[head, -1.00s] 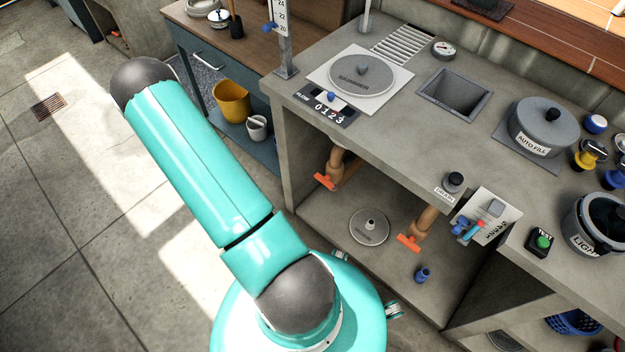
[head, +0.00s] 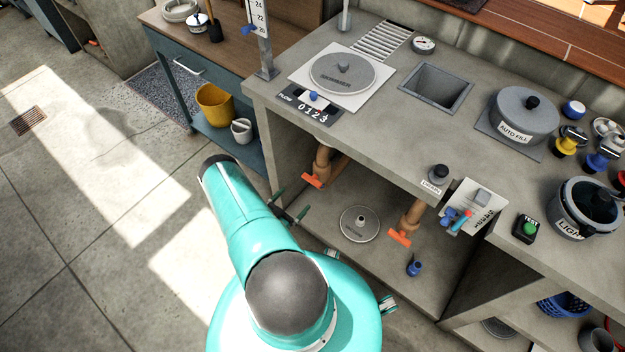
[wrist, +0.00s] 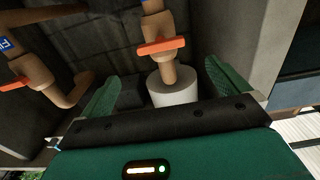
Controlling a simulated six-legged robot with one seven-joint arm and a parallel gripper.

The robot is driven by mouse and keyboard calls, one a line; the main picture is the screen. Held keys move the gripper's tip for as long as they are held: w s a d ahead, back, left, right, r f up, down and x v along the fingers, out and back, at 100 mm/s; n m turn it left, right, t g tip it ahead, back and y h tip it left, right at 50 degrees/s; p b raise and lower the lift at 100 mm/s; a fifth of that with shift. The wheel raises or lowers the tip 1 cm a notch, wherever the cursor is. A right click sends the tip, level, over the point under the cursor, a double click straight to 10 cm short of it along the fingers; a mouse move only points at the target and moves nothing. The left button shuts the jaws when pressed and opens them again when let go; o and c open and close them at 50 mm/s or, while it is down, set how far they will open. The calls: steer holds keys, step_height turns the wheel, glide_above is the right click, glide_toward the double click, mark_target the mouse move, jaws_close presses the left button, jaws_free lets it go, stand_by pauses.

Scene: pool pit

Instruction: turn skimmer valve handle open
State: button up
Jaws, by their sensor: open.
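Two orange valve handles sit on brown pipes under the counter. The left orange handle (head: 312,180) is below the skimmer lid (head: 342,73); it shows upper centre in the wrist view (wrist: 162,46), crosswise on its pipe. The right orange handle (head: 400,238) shows at the left edge of the wrist view (wrist: 14,84). Which handle is the skimmer's I cannot read from the pipe labels. My gripper (head: 289,204) is open and empty, with its green fingers just below and left of the left handle. In the wrist view that handle lies beyond and between the fingertips, apart from them.
A round grey lid (head: 360,224) and a blue bottle (head: 414,268) stand on the lower shelf. The counter edge (head: 350,140) overhangs the pipes. A yellow bucket (head: 214,104) stands on the bench shelf to the left. The floor at left is clear.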

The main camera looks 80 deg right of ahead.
mark_target(310, 182)
steer(key=x, duration=1.2)
steer(key=shift+s+d, duration=0.1)
steer(key=shift+d, duration=0.1)
steer(key=c, duration=0.9)
